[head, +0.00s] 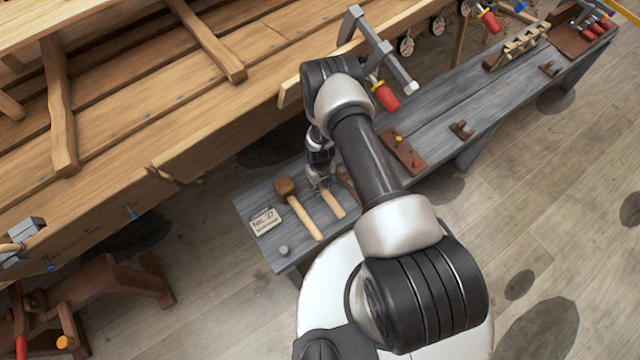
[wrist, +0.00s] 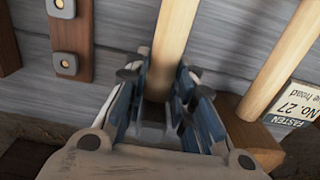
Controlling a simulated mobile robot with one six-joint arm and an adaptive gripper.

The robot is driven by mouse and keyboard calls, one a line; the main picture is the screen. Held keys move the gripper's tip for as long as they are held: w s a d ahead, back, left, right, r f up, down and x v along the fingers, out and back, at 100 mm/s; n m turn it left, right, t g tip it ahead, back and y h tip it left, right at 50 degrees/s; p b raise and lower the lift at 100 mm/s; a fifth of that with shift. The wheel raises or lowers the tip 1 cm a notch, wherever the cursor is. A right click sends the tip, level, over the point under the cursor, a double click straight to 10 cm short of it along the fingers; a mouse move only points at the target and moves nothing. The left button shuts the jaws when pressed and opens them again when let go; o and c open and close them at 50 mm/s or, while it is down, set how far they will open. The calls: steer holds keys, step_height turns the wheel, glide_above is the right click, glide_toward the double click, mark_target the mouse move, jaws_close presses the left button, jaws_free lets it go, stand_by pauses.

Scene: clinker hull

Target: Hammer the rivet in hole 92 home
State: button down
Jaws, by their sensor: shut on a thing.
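My gripper (wrist: 165,100) is shut on the pale wooden handle (wrist: 174,40) of a hammer. The handle also shows in the head view (head: 331,203), lying along the grey bench. The hammer's head is mostly hidden by my gripper in both views. In the head view my gripper (head: 320,178) is low over the near-left end of the bench. The wooden hull (head: 200,110) fills the upper left, with small dots along its planks. I cannot make out hole 92 or its rivet.
A wooden mallet (head: 303,215) lies left of the held hammer, near a card (head: 266,222) reading No. 27. A brown trestle (head: 100,280) stands lower left.

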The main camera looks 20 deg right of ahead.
steer(key=shift+r, duration=0.2)
stand_by(0.5)
steer(key=shift+r, duration=0.35)
steer(key=shift+r+p, duration=0.1)
steer(key=shift+p, duration=0.2)
step_height(320, 180, up, 8)
steer(key=p, duration=0.5)
steer(key=c, duration=1.9)
jaws_free()
jaws_close()
